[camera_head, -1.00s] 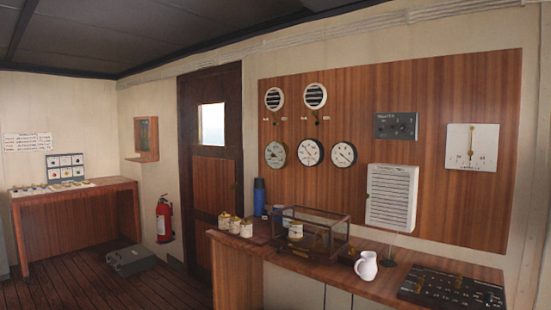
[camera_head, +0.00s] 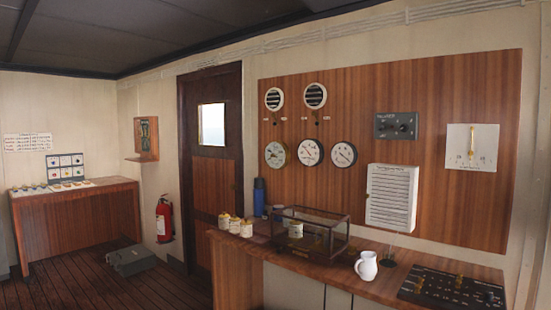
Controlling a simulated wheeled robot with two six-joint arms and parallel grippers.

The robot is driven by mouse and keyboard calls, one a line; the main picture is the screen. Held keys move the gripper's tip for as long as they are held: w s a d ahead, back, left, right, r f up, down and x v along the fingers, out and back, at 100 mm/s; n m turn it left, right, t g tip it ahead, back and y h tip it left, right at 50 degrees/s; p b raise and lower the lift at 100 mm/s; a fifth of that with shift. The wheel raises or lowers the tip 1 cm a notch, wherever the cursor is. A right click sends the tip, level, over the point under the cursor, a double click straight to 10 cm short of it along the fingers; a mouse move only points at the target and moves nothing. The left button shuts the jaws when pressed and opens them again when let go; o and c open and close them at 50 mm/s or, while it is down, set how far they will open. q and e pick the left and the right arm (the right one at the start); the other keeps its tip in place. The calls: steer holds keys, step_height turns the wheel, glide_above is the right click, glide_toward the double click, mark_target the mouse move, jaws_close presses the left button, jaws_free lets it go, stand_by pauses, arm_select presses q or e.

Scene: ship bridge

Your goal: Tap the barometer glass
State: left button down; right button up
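Three round dials hang in a row on the wooden wall panel. The left dial (camera_head: 275,154) has a brass-coloured rim and a greyish face. Neither of my grippers is in view.
The wooden counter (camera_head: 385,284) runs below the panel. A white jug (camera_head: 367,266), several small pale jars, a blue flask (camera_head: 259,197) and a black control panel (camera_head: 453,288) stand on it. A grey box (camera_head: 131,260) lies on the floor near the left desk (camera_head: 80,222).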

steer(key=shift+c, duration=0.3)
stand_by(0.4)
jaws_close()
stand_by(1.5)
